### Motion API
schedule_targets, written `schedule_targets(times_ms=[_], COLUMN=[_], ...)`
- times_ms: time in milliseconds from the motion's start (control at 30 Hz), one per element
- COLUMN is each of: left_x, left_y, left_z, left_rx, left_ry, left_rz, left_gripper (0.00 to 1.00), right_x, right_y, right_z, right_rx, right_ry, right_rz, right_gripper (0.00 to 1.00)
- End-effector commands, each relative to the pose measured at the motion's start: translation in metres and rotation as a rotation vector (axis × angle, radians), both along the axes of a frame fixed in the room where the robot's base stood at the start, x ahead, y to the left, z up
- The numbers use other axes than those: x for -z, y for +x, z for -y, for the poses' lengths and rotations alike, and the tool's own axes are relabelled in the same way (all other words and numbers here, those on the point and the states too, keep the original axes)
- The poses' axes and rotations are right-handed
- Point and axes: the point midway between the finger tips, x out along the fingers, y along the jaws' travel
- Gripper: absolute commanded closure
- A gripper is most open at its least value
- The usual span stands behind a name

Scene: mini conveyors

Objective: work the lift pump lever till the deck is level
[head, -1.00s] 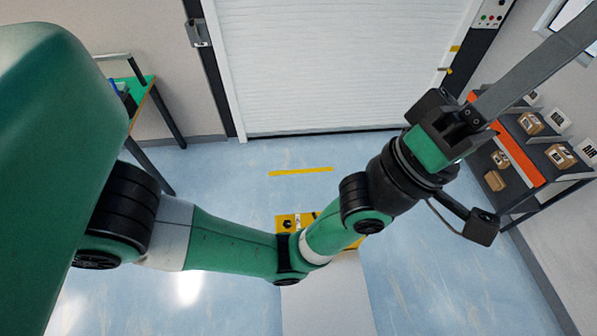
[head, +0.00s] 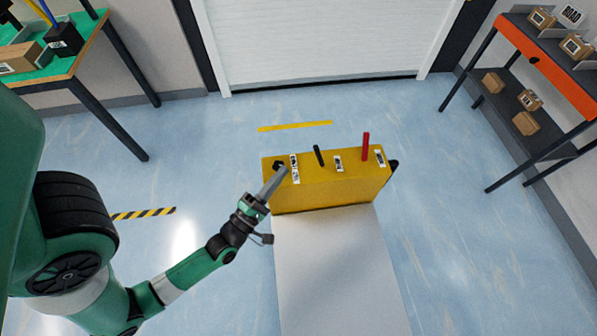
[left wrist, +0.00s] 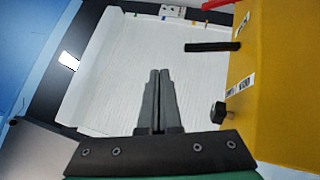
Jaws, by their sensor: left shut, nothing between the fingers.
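A yellow box (head: 330,185) stands at the end of a pale flat deck (head: 335,262). On its top are a black knob (head: 278,165) at the left, a short black lever (head: 319,155) in the middle and an upright red lever (head: 366,146) at the right. The labels are too small to read. My left gripper (head: 284,169) is shut and empty near the knob. In the left wrist view its fingers (left wrist: 160,72) are together, apart from the knob (left wrist: 218,111) and black lever (left wrist: 212,47). My right gripper is out of view.
A green-topped table (head: 82,45) with boxes stands at the upper left. A shelf (head: 555,80) with several cartons is at the right. A white shutter door (head: 320,40) closes the back. The blue floor around the yellow box is clear.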

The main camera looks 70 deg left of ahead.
Motion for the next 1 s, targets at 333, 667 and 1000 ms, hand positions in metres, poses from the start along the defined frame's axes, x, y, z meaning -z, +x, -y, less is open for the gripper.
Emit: schedule_targets(times_ms=[333,667,1000], left_x=[0.069,0.067,0.056], left_y=[-0.031,-0.028,0.015], left_z=[-0.004,-0.005,-0.036], left_rx=[-0.057,-0.056,-0.057], left_ry=[-0.031,-0.030,-0.027], left_rz=[-0.070,-0.068,-0.063], left_gripper=[1.00,1.00,1.00], right_x=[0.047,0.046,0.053], right_y=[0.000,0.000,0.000], right_z=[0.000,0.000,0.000], right_rx=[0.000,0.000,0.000], right_ry=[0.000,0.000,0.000], right_rz=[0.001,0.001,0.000], right_gripper=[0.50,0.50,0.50])
